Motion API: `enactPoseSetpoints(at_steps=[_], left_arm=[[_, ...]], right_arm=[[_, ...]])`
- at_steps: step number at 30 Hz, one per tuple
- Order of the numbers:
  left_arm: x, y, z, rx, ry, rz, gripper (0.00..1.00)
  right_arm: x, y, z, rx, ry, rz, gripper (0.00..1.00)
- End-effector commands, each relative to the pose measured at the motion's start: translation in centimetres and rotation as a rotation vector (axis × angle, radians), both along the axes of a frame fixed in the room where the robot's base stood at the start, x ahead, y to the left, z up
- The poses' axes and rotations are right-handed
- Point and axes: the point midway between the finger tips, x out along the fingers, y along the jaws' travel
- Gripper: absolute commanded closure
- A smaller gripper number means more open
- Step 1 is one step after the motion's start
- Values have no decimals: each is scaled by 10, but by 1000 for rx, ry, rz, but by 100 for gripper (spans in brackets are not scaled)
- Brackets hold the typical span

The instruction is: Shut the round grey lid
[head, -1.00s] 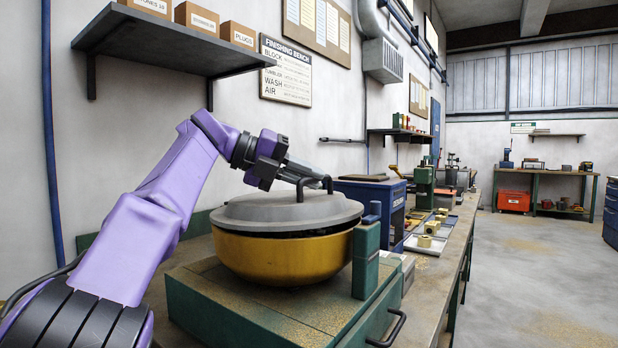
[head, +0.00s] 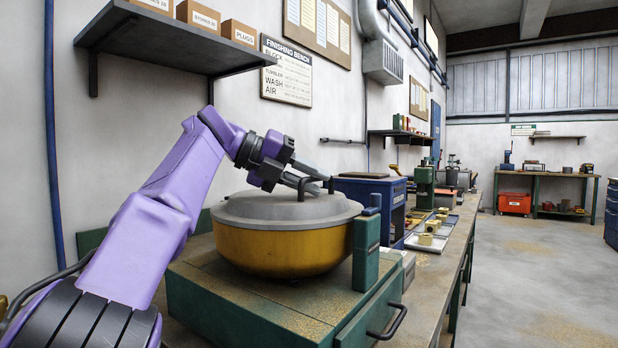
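The round grey lid (head: 265,210) lies level on the yellow bowl (head: 283,250), its rim against the bowl's rim with no dark gap showing at the front. A dark bar handle (head: 301,188) stands on the lid. My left gripper (head: 314,182) is at the handle, its fingers reaching along the lid's top from the left. Two fingers show with a space between them, but I cannot tell whether they touch the handle. The bowl sits on a green base (head: 270,305) with a green post (head: 366,255) at its right. My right gripper is not in view.
A blue cabinet (head: 372,200) stands behind the bowl. Trays with brass parts (head: 427,240) lie along the bench to the right. A shelf with boxes (head: 170,45) hangs above at the left. The floor at the right is clear.

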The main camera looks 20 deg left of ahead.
Motion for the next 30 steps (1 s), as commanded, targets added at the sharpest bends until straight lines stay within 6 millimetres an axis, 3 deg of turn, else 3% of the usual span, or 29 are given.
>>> enactPoseSetpoints(at_steps=[5, 12, 16, 30], left_arm=[[-8, 15, 7, -1, 2, 2, 77], [-36, 61, 33, -2, -1, 2, 77], [-45, 77, 41, 0, -1, 1, 77], [-50, 83, 44, 0, 0, 0, 77]], right_arm=[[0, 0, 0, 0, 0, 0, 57], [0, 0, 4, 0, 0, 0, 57], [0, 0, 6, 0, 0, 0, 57], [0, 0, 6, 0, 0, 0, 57]])
